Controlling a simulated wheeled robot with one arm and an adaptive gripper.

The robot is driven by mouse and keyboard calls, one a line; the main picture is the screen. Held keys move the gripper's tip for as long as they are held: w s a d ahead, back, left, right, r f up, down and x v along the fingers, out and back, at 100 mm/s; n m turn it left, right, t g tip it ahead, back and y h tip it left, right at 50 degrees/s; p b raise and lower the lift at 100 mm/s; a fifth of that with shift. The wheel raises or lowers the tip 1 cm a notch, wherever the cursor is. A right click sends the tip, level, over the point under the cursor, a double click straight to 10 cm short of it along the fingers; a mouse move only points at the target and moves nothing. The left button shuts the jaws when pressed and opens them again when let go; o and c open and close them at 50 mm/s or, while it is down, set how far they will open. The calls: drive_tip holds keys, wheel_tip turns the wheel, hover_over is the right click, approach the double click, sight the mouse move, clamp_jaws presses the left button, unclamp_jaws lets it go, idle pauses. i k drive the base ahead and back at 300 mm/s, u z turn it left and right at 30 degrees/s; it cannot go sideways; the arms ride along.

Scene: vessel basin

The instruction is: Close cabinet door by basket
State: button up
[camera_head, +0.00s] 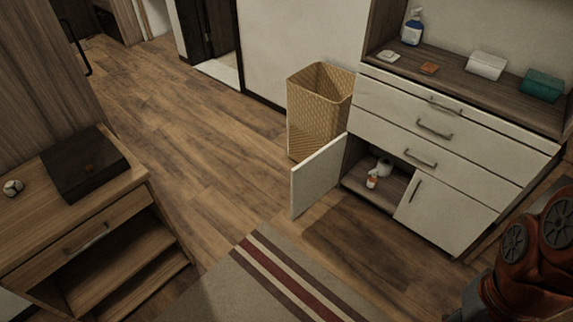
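The white cabinet door (317,178) on the left of the dresser's lower part stands open, swung out towards the room. The tan woven basket (317,112) stands on the floor just behind and left of this door, against the wall. The open cabinet compartment (357,181) holds a few small white items (383,168), one with an orange label. The matching right door (445,215) is shut. An orange and black part of my arm shows at the lower right. My gripper is not in view.
A wooden side table (120,196) is at left. A striped rug (260,280) lies in front. Wood floor is clear between them.

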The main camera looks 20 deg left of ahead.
sight(315, 177)
drive_tip(key=u, duration=0.85)
drive_tip(key=i, duration=0.85)
drive_tip(key=u, duration=1.25)
drive_tip(key=i, duration=1)
drive_tip(key=u, duration=0.15)
